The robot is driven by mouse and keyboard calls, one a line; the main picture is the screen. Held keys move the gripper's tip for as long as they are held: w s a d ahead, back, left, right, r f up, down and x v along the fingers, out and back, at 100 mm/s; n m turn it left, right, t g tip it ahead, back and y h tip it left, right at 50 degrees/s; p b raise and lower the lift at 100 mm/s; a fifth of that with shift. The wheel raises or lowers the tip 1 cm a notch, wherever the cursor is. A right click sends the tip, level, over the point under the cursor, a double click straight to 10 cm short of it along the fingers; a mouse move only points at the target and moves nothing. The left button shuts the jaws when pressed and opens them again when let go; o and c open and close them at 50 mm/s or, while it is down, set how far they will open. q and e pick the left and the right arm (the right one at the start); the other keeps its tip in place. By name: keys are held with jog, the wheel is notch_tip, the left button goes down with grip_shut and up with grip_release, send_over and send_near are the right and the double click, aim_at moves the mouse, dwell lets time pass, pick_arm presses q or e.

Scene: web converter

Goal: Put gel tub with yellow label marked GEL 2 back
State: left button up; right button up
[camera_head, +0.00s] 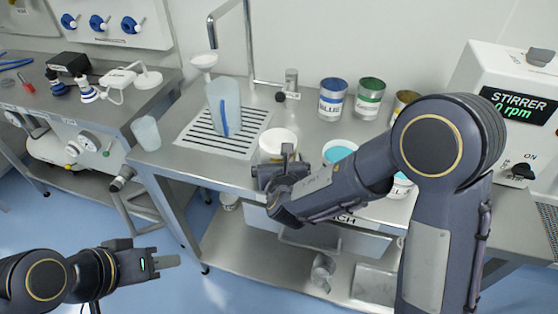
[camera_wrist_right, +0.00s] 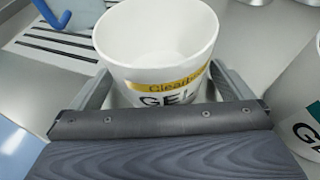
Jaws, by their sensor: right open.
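A white tub with a yellow label band and partly hidden "GEL" lettering (camera_wrist_right: 160,45) fills the upper middle of the right wrist view. Its number is hidden behind my gripper. In the head view the tub (camera_head: 278,139) is near the steel bench's front edge, right of the drain grid. My right gripper (camera_head: 275,172) is at the tub's near side, open, with one finger on each side of it. My left gripper (camera_head: 160,262) is low at the left, away from the bench; its jaw gap is not clear.
Right of the tub stand a tub with turquoise contents (camera_head: 340,151) and another tub, partly behind my right arm. Blue (camera_head: 333,100) and green (camera_head: 370,98) cans stand behind. A jug (camera_head: 224,105) stands on the drain grid (camera_head: 195,137). A stirrer unit (camera_head: 500,75) is at right.

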jog(key=shift+r, duration=0.1)
jog(key=shift+r+p, duration=0.25)
jog(key=shift+p, duration=0.15)
jog(key=b+v, duration=0.1)
jog(key=v, duration=1.1)
jog(key=shift+f, duration=0.15)
